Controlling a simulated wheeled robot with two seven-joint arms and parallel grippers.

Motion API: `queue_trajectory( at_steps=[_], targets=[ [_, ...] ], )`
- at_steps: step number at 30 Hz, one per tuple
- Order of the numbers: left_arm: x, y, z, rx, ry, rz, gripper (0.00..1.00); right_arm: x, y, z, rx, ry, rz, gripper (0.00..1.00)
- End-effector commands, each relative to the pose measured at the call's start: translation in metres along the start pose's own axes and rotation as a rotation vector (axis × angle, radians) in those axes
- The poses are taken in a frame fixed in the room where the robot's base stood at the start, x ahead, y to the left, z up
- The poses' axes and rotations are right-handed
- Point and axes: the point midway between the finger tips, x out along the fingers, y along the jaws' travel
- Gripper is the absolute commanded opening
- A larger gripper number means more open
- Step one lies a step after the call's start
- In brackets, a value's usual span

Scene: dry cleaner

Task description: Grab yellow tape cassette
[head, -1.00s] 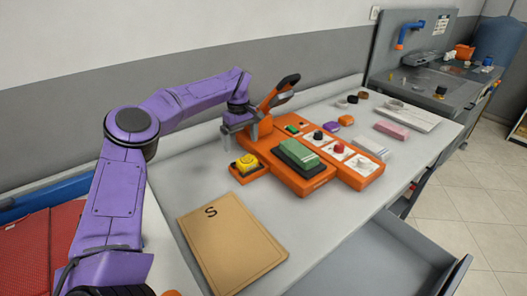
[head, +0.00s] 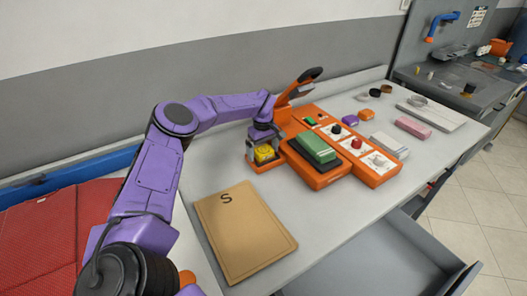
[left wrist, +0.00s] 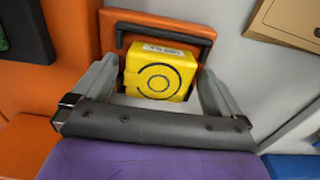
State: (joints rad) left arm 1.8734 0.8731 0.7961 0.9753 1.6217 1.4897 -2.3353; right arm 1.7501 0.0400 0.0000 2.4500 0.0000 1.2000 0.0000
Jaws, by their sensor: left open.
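The yellow tape cassette (head: 264,153) sits in an orange holder at the left front of the orange machine (head: 316,177). In the left wrist view the cassette (left wrist: 160,70) shows a dark ring mark and a white label, and the orange holder (left wrist: 165,28) with a dark bar lies behind it. My left gripper (head: 263,158) is at the cassette, pointing down. In the left wrist view its open fingers (left wrist: 158,88) stand on either side of the cassette. I cannot tell whether they touch it. My right gripper is not in view.
A brown board marked S (head: 244,231) lies in front of the machine. A green-topped block (head: 315,148) sits on the machine, and a dark-handled lever (head: 304,80) rises behind. Small items and a pink block (head: 412,127) lie to the right. An open drawer (head: 385,262) juts out in front.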

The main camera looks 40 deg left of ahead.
Motion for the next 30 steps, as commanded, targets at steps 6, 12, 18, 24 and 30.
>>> queue_trajectory(
  at_steps=[6, 12, 18, 24, 30],
  targets=[
    [0.0, 0.0, 0.0, 0.001, 0.0, 0.0, 0.48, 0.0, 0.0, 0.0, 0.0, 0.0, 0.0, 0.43],
    [0.0, 0.001, 0.001, 0.002, 0.0, -0.001, 0.43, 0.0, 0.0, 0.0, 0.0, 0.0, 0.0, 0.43],
    [-0.006, 0.001, 0.0, 0.002, 0.001, 0.001, 0.43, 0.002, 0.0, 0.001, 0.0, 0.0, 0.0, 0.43],
    [-0.042, -0.005, 0.007, 0.004, -0.002, 0.006, 0.43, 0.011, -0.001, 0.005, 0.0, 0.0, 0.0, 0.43],
    [-0.093, -0.035, 0.044, 0.005, -0.001, 0.007, 0.43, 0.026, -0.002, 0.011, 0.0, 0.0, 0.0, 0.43]
  ],
)
